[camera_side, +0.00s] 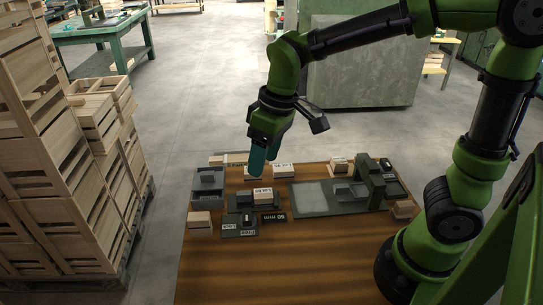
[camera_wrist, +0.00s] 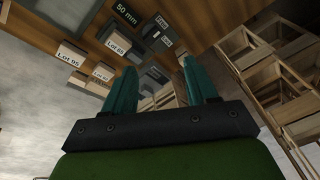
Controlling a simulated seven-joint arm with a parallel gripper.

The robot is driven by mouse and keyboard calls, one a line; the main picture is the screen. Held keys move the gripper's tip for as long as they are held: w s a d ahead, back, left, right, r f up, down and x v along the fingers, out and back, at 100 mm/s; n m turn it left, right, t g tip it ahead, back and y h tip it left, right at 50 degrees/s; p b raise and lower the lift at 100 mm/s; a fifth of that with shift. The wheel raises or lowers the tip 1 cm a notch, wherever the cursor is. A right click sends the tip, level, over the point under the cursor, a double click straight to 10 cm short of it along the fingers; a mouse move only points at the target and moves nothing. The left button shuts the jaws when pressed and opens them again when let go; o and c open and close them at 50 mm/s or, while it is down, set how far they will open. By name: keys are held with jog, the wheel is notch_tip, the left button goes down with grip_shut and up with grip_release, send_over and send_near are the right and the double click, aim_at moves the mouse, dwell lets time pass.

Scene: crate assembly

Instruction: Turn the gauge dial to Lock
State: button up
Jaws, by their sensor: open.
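The gauge (camera_side: 239,229) is a dark grey plate at the front left of the wooden table, with small black and white labels that seem to read Lock and Free. A dark dial block (camera_side: 247,218) stands on it, close to a light block; which way it points is too small to tell. The gauge also shows partly in the wrist view (camera_wrist: 150,36), near its top. My gripper (camera_side: 262,167) has teal fingers, apart and empty. It hangs above the back left of the table, behind and away from the gauge. Its fingertips also show in the wrist view (camera_wrist: 158,64).
A 50 mm sign (camera_side: 273,218) lies right of the gauge. Light lot-labelled blocks (camera_side: 283,170) (camera_side: 263,194) stand behind it. A grey tray (camera_side: 208,186) is at the left, and a green fixture (camera_side: 372,184) at the right. The front of the table is clear. Wooden crates (camera_side: 45,190) stand left.

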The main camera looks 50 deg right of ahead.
aim_at(247, 214)
jog(key=w+a+f+n+g+h, duration=0.1)
jog(key=w+n+g+h, duration=0.1)
jog(key=w+n, duration=0.35)
jog(key=shift+n, duration=0.45)
jog(key=f, duration=1.7)
jog(key=shift+s+a, duration=0.2)
jog(key=shift+s, duration=0.1)
jog(key=c, duration=0.8)
